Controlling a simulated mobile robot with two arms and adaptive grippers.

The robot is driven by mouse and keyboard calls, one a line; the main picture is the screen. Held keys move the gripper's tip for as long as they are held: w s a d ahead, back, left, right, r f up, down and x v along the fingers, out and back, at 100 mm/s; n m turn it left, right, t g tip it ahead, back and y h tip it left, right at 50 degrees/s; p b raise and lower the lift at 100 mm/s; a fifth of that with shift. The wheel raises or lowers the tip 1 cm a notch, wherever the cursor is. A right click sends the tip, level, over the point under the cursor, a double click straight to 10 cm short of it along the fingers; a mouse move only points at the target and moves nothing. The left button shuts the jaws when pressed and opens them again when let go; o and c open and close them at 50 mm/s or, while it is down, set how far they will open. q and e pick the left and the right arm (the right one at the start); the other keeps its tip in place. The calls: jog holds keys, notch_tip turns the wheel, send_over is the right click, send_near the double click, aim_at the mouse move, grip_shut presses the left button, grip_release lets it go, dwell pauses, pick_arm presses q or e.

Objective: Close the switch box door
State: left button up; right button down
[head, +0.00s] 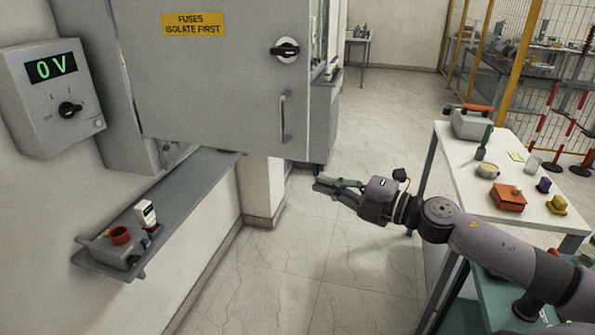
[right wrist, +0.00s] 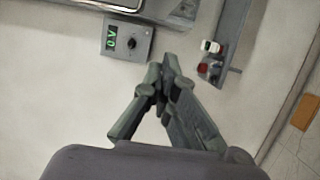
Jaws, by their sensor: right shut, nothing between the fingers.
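The switch box door (head: 225,75) is a large grey panel with a yellow "FUSES ISOLATE FIRST" label, a round black latch knob (head: 285,50) and a vertical bar handle (head: 285,117). It stands swung out from the grey box (head: 135,135) on the left wall; the box interior is mostly hidden behind it. My right gripper (head: 318,185) is shut and empty, below and just right of the door's lower right corner, apart from it. In the right wrist view its fingers (right wrist: 165,65) meet, pointing toward the wall. My left gripper is out of view.
A 0 V meter box (head: 52,95) hangs on the wall at left; it also shows in the right wrist view (right wrist: 127,40). A shelf (head: 180,195) below holds a red-button unit (head: 120,245). A white table (head: 455,160) with several items stands right. Floor between is clear.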

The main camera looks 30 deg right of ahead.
pick_arm(q)
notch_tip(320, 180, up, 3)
jog(key=p, duration=0.3)
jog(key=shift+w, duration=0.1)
pick_arm(e)
jog(key=w, duration=1.2)
jog(key=shift+f, duration=0.2)
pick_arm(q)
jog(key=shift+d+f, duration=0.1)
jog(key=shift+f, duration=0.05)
